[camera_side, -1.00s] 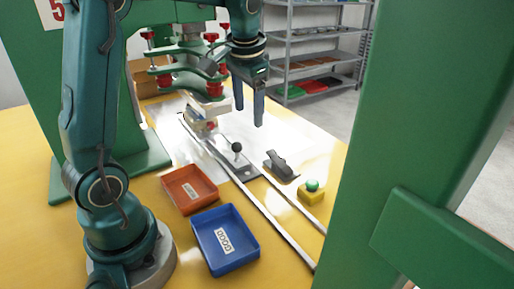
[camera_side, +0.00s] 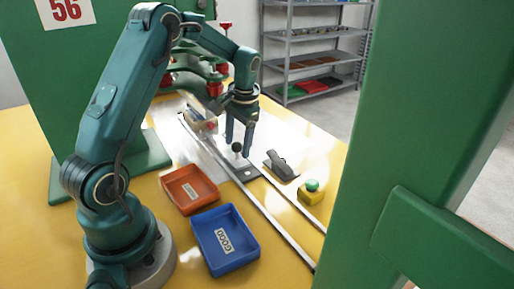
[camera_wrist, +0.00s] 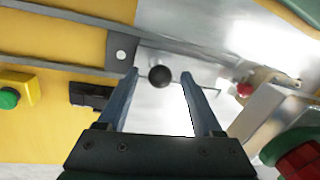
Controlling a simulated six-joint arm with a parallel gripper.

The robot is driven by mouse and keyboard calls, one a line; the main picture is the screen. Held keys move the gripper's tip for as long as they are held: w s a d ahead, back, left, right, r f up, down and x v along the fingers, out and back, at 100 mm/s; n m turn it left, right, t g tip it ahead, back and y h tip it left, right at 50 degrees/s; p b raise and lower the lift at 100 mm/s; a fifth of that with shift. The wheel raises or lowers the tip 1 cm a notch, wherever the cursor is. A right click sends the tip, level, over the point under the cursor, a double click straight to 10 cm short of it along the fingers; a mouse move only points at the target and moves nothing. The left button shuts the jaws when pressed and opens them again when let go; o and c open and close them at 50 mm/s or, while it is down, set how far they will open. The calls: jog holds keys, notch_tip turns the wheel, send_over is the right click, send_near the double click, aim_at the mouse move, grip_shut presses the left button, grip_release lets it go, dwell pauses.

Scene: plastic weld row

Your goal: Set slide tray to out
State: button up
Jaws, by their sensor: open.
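The slide tray (camera_side: 236,171) is a grey metal plate between two long rails, with a black ball knob (camera_side: 237,147) standing up from it. The knob also shows in the wrist view (camera_wrist: 159,75), between my fingers and a little beyond their tips. My gripper (camera_side: 238,151) is open and points down, with its fingertips around the height of the knob in the side view. In the wrist view the fingers of my gripper (camera_wrist: 158,73) are apart with the knob centred in the gap. I cannot tell whether either finger touches it.
An orange bin (camera_side: 189,188) and a blue GOOD bin (camera_side: 224,239) stand left of the rails (camera_side: 283,236). A black clamp-like part (camera_side: 280,165) and a yellow box with a green button (camera_side: 312,191) are on the right. A green post fills the right side.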

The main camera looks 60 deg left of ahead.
grip_shut()
jog(key=shift+r, duration=0.1)
dwell(1.3)
